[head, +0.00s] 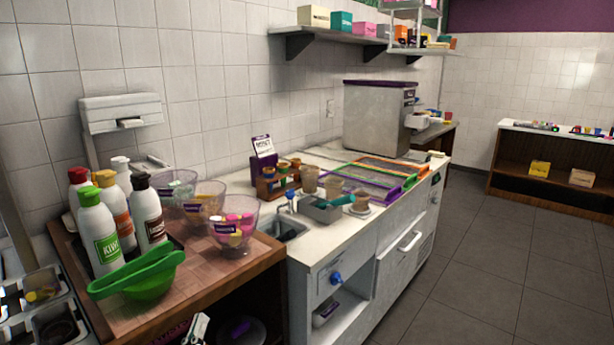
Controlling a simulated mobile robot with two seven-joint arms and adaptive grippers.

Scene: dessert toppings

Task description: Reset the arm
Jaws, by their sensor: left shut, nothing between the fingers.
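My left gripper (197,329) shows only in part at the bottom edge of the head view, below the front of the wooden counter (215,290). It is shut with nothing in it, apart from the bowls and bottles above. The rest of my left arm is mostly out of the picture. My right gripper is not in view.
A white counter (345,240) with cups, trays and a steel machine (376,118) continues right. The floor (490,270) at right is clear.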

